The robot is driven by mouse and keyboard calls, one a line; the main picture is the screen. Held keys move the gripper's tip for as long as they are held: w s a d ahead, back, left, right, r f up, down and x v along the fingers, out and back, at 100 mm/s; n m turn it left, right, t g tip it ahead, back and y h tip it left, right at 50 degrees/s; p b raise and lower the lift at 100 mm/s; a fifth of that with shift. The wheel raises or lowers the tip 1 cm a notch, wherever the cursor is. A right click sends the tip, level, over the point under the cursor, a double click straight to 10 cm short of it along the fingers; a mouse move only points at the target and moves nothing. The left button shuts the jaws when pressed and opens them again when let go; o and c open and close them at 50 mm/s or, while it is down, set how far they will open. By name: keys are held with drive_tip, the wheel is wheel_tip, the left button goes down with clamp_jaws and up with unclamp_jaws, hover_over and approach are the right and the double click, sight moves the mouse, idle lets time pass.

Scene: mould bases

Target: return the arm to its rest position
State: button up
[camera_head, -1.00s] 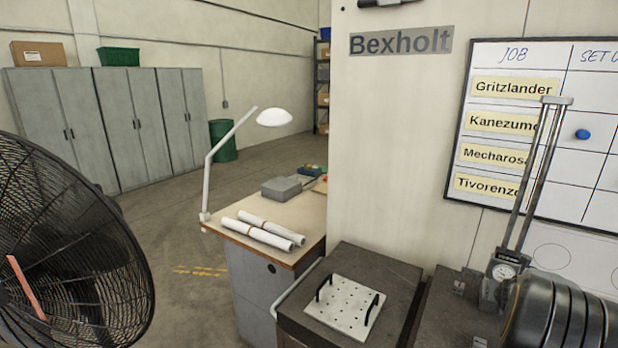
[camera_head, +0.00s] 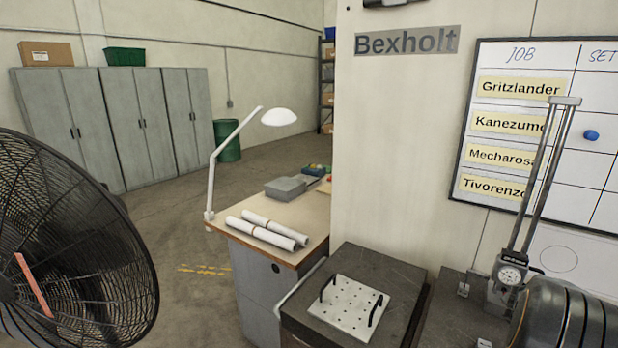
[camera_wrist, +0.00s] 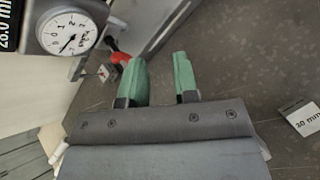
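My gripper (camera_wrist: 160,78) shows in the wrist view with two green fingers apart and nothing between them. It is open and empty above a dark grey speckled surface (camera_wrist: 235,60). A round white dial (camera_wrist: 70,34) is close by at the upper left of that view. In the head view my gripper's fingers are not visible. A dark rounded body (camera_head: 565,312) at the lower right edge looks like part of my arm and covers some of the surface behind it.
A tall height gauge (camera_head: 510,274) with a dial stands beside the dark body. A drilled white plate (camera_head: 348,308) with two black handles lies on a dark block. A "30 mm" label (camera_wrist: 303,117) is at the wrist view's right. A fan (camera_head: 70,240) stands at left.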

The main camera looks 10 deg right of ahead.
drive_tip(key=s+a+r+m+y+b, duration=0.1)
drive_tip(key=a+m, duration=0.5)
drive_tip(key=a, duration=0.8)
drive_tip(key=s+a+r+m+y+b, duration=0.1)
drive_tip(key=s+a+m+y, duration=0.3)
drive_tip(key=a, duration=1)
drive_tip(key=s+a+r+m+y+b, duration=0.1)
drive_tip(key=s+a+m+y+b, duration=0.1)
drive_tip(key=s+a+m, duration=0.3)
drive_tip(key=a+m+y, duration=0.1)
drive_tip(key=a+m, duration=0.3)
drive_tip(key=a, duration=0.5)
drive_tip(key=shift+s+a+r+g, duration=0.25)
drive_tip(key=shift+s+a+g, duration=0.05)
drive_tip(key=shift+s+g, duration=0.1)
